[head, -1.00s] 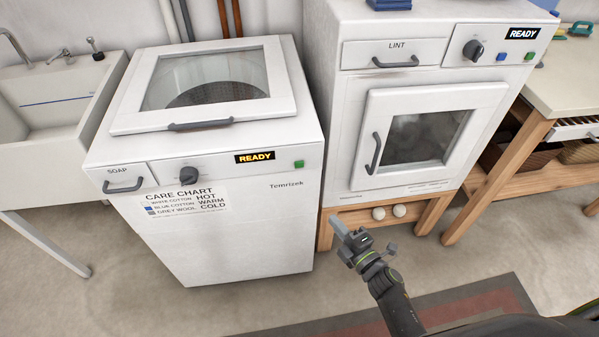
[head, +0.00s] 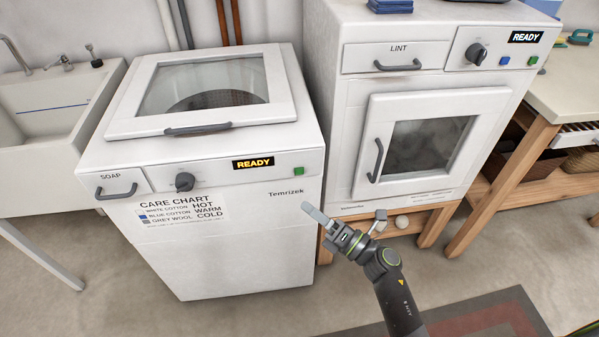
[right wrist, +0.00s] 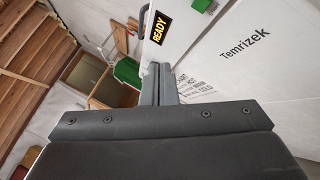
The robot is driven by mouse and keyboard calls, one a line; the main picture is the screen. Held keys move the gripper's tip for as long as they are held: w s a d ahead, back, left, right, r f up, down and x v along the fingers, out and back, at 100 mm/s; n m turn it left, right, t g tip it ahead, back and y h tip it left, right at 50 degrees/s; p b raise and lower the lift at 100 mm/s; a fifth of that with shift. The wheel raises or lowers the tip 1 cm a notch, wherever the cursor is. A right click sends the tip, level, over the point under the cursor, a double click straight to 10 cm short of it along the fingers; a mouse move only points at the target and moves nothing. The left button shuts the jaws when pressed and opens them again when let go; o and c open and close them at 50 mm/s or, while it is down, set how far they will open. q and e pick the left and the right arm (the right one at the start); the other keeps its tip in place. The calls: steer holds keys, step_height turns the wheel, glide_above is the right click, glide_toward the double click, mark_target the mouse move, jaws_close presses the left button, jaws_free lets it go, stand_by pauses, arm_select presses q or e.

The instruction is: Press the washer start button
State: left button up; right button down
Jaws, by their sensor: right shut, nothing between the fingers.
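The white washer (head: 215,235) stands left of centre with its lid shut. Its front panel has a dark knob (head: 185,181), a display reading READY (head: 253,163) and a small green start button (head: 299,171) at the right end. My right gripper (head: 310,209) is shut and empty, below the button in the head view, apart from it. In the right wrist view its fingers (right wrist: 155,72) point towards the scene. The READY display (right wrist: 159,25) shows there, and the green button (right wrist: 203,5) shows at the top edge. My left gripper is not in view.
A white dryer (head: 345,120) with a READY display stands right of the washer on a wooden stand (head: 430,228). A sink (head: 50,130) is at the left and a wooden table (head: 570,95) at the right. The floor in front is open, with a striped rug (head: 490,315).

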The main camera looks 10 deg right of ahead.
mark_target(299, 171)
arm_select(q)
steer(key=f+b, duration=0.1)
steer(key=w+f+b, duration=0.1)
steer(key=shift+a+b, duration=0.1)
steer(key=shift+b, duration=0.2)
arm_select(e)
steer(key=w, duration=0.8)
steer(key=shift+d, duration=0.15)
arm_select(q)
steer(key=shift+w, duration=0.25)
arm_select(e)
steer(key=shift+w, duration=0.15)
stand_by(1.0)
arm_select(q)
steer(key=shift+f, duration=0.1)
arm_select(e)
steer(key=shift+w, duration=0.25)
